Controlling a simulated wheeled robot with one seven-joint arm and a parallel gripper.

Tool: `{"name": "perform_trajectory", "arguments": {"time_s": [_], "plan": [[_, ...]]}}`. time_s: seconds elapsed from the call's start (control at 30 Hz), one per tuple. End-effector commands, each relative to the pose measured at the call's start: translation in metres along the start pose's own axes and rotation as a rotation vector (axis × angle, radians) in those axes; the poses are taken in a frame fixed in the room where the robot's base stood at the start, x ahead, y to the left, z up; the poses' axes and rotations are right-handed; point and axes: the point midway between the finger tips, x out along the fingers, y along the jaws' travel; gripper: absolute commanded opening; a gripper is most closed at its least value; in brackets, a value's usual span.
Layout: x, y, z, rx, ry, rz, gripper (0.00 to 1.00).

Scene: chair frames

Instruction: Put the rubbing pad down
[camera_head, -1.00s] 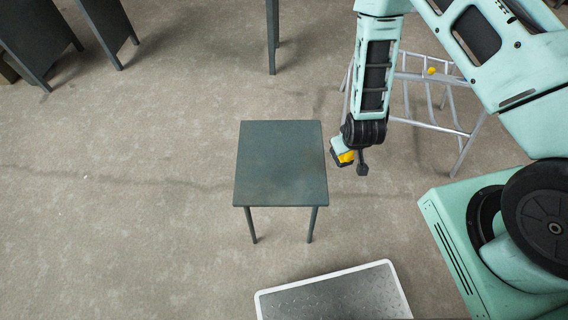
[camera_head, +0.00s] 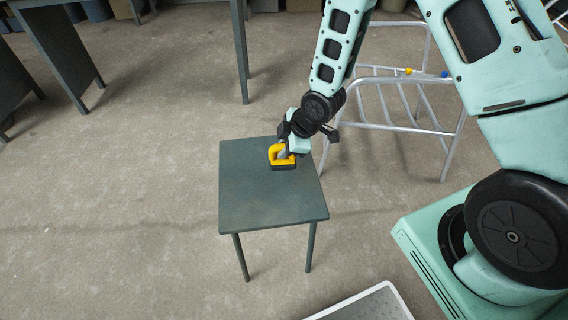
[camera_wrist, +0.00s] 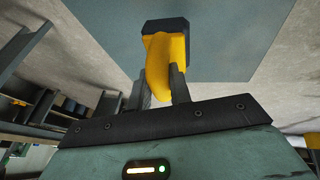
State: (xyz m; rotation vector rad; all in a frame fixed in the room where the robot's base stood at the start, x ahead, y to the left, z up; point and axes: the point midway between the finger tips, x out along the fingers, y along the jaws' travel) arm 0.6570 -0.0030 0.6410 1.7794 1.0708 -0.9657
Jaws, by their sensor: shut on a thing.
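The rubbing pad (camera_head: 275,154) has a yellow handle and a dark base. My gripper (camera_head: 288,151) is shut on its yellow handle. In the head view the pad is over the far right part of a small grey-green table (camera_head: 262,205). In the wrist view the pad (camera_wrist: 166,50) sticks out ahead of my gripper (camera_wrist: 164,85), its dark base toward the table top (camera_wrist: 225,40). I cannot tell whether the base touches the table top. The rest of the table top is bare.
A metal chair frame (camera_head: 415,125) with small yellow and blue parts stands right of the table. A pale-rimmed tray or panel (camera_head: 365,305) is at the bottom edge. Larger dark tables (camera_head: 238,45) stand at the back. The floor on the left is clear.

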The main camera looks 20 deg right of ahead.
Motion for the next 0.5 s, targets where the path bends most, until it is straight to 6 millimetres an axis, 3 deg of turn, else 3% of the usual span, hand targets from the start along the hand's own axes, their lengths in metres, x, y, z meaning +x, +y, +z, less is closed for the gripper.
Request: {"name": "perform_trajectory", "arguments": {"time_s": [0.4, 0.5], "plan": [[0.041, -0.012, 0.017, 0.001, 0.000, -0.001, 0.00], [0.043, -0.012, 0.017, 0.001, 0.000, 0.001, 0.00]]}}
